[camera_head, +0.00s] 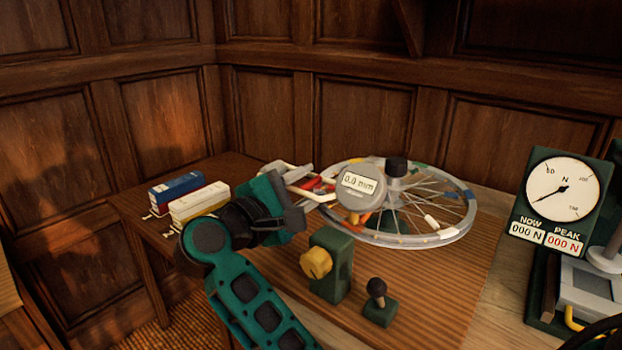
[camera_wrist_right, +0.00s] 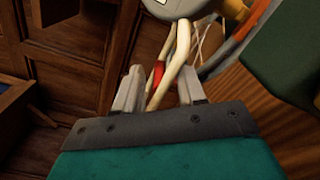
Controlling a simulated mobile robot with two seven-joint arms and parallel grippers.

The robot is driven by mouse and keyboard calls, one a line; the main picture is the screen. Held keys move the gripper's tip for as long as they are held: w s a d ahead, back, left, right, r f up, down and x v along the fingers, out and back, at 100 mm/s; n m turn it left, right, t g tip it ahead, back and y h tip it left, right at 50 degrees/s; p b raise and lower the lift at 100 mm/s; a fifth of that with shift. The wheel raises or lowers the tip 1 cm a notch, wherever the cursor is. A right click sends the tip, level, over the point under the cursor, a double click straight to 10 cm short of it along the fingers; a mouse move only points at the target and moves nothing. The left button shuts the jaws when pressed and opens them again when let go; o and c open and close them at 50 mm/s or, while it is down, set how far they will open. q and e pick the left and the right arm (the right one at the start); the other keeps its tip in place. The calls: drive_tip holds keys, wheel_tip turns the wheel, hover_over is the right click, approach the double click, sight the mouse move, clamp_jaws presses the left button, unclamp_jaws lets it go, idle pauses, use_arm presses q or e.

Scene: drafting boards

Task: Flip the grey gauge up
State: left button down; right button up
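The grey gauge (camera_head: 361,187) is a round dial reading "0.0 mm", beside the near-left rim of a spoked wheel (camera_head: 437,237). Its lower edge shows at the top of the right wrist view (camera_wrist_right: 170,8). My right gripper (camera_head: 308,186) is just left of the gauge. In the wrist view its two pale fingers (camera_wrist_right: 160,92) stand apart. Cream rods (camera_wrist_right: 181,50) and a red piece (camera_wrist_right: 158,73) show between and beyond the fingers; I cannot tell whether they touch. My left gripper is not in view.
A green block with a yellow knob (camera_head: 316,263) and a small black-knobbed block (camera_head: 378,302) stand near the arm. Blue (camera_head: 188,187) and white (camera_head: 199,203) boxes lie left. A force dial (camera_head: 560,192) stands right. The board front is partly clear.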

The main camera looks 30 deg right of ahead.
idle(0.3)
clamp_jaws()
drive_tip(key=shift+f, duration=0.1)
